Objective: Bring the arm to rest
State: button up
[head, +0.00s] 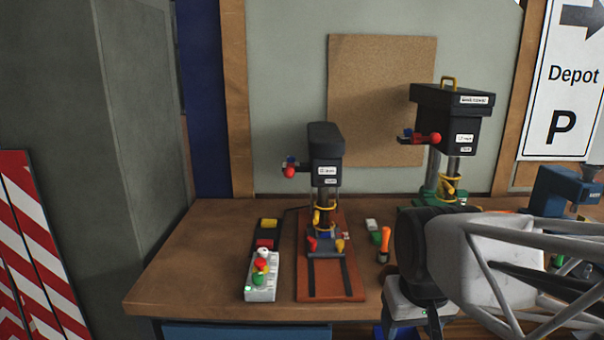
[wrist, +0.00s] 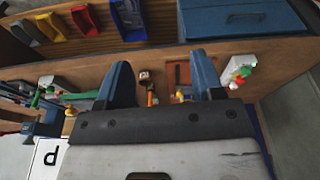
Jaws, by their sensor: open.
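My gripper (wrist: 161,76) shows in the wrist view with its two blue fingers wide apart and nothing held between them. In the head view my gripper (head: 398,331) is at the lower right, in front of the bench, its fingers partly cut off by the bottom edge. My white and black arm comes in from the right and hides part of the bench. The wooden bench (head: 185,275) stands ahead, and its edge also shows beyond the fingers in the wrist view.
A smaller drill press (head: 325,141) stands mid-bench on a red-brown base. A larger drill press (head: 452,115) stands behind my arm. A control box (head: 262,284) with coloured buttons and an orange-handled tool (head: 385,240) lie nearby. The bench's left end is clear. A striped barrier (head: 35,255) stands left.

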jog(key=shift+m, duration=0.5)
jog(key=s, duration=0.1)
jog(key=s+d+f, duration=0.1)
jog(key=s, duration=0.3)
jog(key=shift+d+f, duration=0.25)
jog(key=shift+d, duration=0.1)
